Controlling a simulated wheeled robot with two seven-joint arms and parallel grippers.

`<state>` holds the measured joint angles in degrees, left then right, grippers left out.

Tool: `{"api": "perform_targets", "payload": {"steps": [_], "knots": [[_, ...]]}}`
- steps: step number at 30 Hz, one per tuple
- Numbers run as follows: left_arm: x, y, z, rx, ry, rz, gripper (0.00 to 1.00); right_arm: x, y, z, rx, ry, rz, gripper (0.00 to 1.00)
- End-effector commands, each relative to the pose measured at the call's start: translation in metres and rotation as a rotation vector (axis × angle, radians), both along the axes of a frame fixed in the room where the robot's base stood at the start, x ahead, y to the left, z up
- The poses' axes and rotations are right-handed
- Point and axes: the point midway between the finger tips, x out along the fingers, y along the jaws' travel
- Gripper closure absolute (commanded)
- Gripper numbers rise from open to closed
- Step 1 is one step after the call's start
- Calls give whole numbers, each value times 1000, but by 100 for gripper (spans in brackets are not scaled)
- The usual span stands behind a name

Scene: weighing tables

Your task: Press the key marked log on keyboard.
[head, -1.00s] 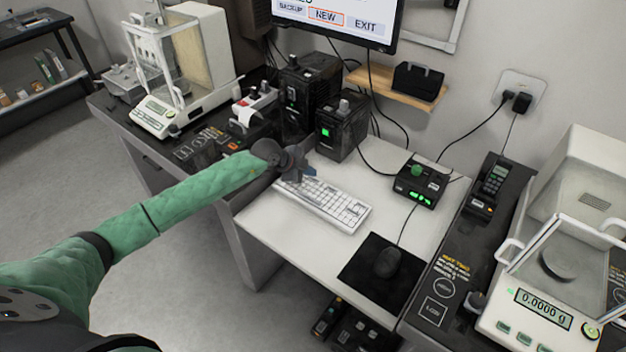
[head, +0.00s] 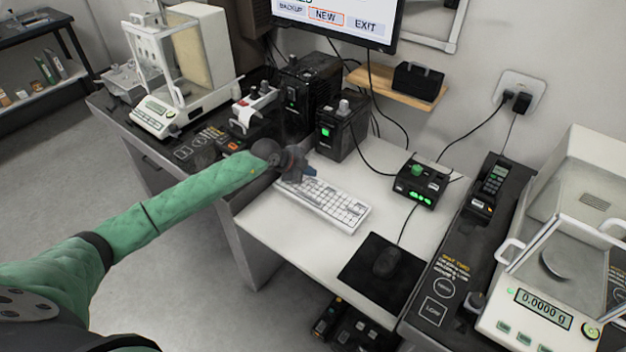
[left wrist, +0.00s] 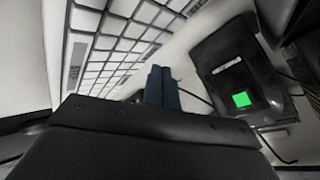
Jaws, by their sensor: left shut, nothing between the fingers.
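The white keyboard (head: 335,205) lies on the white middle table, and its left end is partly hidden by my left gripper. In the left wrist view the keyboard (left wrist: 110,45) fills the upper left, with rows of pale keys and some grey ones; I cannot read a log mark on any of them. My left gripper (head: 296,172) is over the far left end of the keyboard, shut and empty. In the left wrist view its two dark blue fingertips (left wrist: 162,85) are together near the keyboard's edge; I cannot tell whether they touch a key. My right gripper is not in view.
A black box with a green light (head: 341,130) stands behind the keyboard, close to my left gripper. A mouse (head: 386,261) lies on a black pad at front right. A monitor (head: 340,22) hangs above. Balances stand at left (head: 150,118) and right (head: 540,305).

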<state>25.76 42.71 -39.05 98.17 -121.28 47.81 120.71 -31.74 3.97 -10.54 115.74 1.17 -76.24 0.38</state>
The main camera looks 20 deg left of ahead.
Motion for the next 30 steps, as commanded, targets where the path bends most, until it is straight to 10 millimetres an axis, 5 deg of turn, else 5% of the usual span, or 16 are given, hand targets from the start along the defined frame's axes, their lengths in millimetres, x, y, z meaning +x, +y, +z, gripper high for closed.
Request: {"api": "perform_targets", "payload": {"steps": [30], "knots": [[0, 0, -11, 0, 0, 0, 100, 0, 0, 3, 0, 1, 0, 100]]}}
